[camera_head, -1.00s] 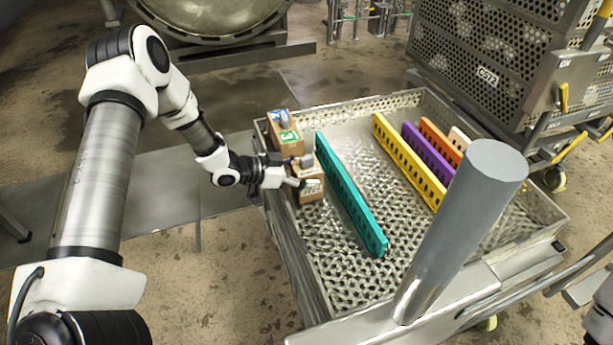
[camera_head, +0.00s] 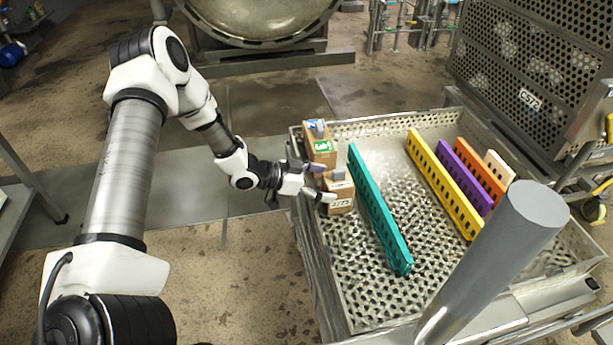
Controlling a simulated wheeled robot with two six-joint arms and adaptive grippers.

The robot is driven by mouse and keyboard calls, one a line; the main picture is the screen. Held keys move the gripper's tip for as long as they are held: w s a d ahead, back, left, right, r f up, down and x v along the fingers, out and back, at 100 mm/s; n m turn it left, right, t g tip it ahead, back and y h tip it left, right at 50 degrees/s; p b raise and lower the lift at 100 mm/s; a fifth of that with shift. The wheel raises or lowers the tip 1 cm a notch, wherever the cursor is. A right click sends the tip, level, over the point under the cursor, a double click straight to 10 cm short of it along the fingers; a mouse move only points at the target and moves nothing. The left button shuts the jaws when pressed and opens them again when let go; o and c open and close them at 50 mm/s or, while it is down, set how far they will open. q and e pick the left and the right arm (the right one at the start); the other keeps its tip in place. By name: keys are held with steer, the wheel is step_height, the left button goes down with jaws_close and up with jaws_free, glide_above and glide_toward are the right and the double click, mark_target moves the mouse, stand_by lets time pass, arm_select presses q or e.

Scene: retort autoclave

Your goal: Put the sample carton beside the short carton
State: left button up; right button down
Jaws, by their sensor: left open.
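Two brown cartons stand close together in the left back corner of a perforated metal tray (camera_head: 362,300). The back carton (camera_head: 321,150) has a green label and a grey piece on top. I cannot tell for sure which is the sample carton and which the short carton. My left gripper (camera_head: 322,181) is open at the left side of the front carton, its fingertips close to it; contact is unclear. My right gripper is out of view.
A teal divider (camera_head: 378,212) stands just right of the cartons. Yellow (camera_head: 444,187), purple (camera_head: 463,178), orange (camera_head: 481,172) and cream (camera_head: 499,168) dividers stand farther right. A grey post (camera_head: 490,255) rises at the front. Tray floor in front of the cartons is clear.

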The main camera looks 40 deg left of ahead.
arm_select(q)
steer(key=p+v, duration=0.3)
steer(key=v, duration=0.5)
steer(key=shift+s+a+r+p, duration=0.2)
steer(key=shift+s+r+p, duration=0.05)
steer(key=shift+p, duration=0.05)
